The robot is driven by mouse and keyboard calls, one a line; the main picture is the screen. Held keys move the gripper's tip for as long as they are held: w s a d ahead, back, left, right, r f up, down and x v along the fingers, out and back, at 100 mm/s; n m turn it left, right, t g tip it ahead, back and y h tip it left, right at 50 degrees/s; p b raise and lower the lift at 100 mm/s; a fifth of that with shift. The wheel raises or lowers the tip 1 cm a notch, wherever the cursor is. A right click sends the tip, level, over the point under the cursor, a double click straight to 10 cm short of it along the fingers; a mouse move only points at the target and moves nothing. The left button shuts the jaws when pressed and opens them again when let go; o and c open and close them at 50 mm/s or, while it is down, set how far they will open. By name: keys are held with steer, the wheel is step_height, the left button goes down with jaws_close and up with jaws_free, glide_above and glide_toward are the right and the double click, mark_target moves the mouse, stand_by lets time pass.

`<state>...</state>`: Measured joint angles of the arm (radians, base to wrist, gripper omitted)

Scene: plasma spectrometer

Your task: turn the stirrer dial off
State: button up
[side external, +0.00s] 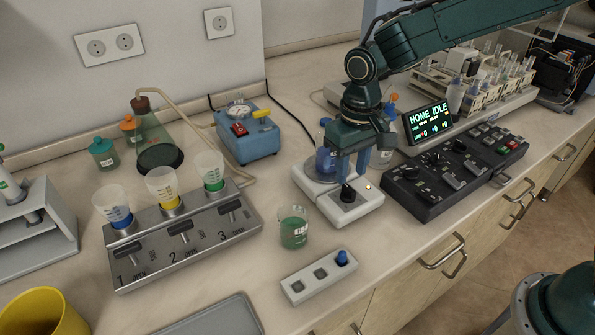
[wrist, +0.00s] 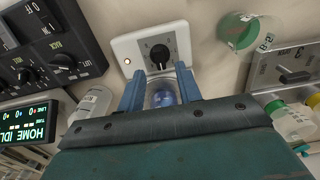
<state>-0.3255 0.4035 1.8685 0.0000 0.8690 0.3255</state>
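The stirrer (side external: 365,210) is a white flat unit near the bench's front edge. Its black dial (side external: 347,193) is on the front part; in the wrist view the dial (wrist: 159,54) has a marked scale around it, too small to read. A glass vessel with blue liquid (side external: 325,162) stands on the stirrer's plate, partly hidden by my gripper; it also shows between the fingers in the wrist view (wrist: 163,96). My gripper (side external: 353,174) points down just above the dial. In the wrist view its blue fingers (wrist: 158,74) are spread and empty, apart from the dial.
A black control panel (side external: 455,170) with knobs and a lit display (side external: 428,120) stands close on the right. A beaker of green liquid (side external: 293,228) is at the left front. A white block (side external: 318,277) with a blue knob lies nearer, and a three-valve rack (side external: 185,238) is further left.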

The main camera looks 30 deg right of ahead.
mark_target(349, 188)
steer(key=shift+f, duration=2.1)
steer(key=shift+c, duration=0.4)
jaws_close()
